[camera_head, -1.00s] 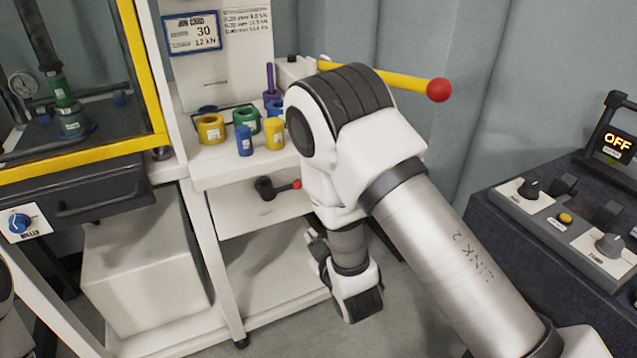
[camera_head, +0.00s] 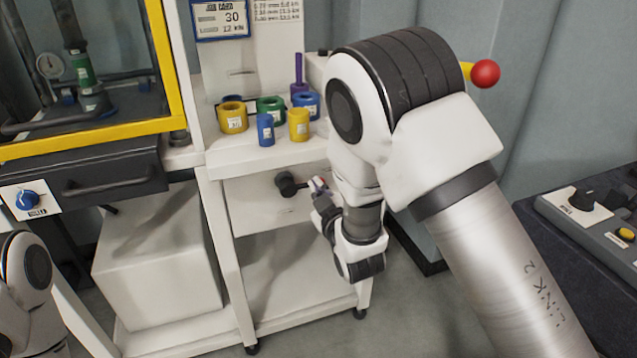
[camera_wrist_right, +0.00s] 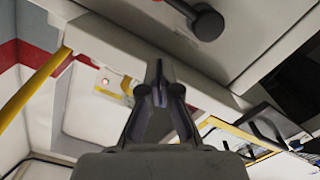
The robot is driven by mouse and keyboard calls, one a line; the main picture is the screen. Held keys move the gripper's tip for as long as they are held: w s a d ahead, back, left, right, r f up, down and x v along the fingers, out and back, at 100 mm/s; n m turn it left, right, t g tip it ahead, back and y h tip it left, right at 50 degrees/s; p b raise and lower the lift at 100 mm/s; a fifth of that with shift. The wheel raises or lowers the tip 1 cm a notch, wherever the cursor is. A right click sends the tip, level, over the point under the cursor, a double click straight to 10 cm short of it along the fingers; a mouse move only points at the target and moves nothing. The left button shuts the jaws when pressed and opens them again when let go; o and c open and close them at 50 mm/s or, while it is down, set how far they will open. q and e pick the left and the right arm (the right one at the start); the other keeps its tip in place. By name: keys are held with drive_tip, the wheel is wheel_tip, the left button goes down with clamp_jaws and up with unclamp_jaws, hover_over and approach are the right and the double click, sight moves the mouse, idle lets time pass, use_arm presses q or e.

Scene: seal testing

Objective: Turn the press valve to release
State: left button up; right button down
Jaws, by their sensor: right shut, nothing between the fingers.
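The valve (camera_head: 285,184) is a dark round body on the white panel under the shelf, with a short lever ending in a red tip. In the head view, my right gripper (camera_head: 318,192) is close to the lever's tip, partly hidden by my own wrist. In the right wrist view, the valve's dark knob and lever (camera_wrist_right: 207,23) are at the top edge. My right gripper (camera_wrist_right: 158,68) is shut and empty, its fingertips below and left of the knob, with no contact visible. My left gripper is out of view; only part of that arm shows at lower left.
The shelf above holds coloured rings and cylinders (camera_head: 233,117). The press (camera_head: 84,70) stands behind a yellow frame at left, with a blue knob (camera_head: 27,200) below. A yellow bar with a red ball (camera_head: 485,73) sticks out behind my arm. A control box (camera_head: 590,205) stands at right.

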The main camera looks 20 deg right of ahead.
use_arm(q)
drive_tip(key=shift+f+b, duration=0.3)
use_arm(e)
drive_tip(key=w+d+f, duration=0.2)
drive_tip(key=w+f, duration=0.1)
drive_tip(key=w, duration=0.3)
drive_tip(key=shift+w+f, duration=0.25)
drive_tip(key=shift+w, duration=0.05)
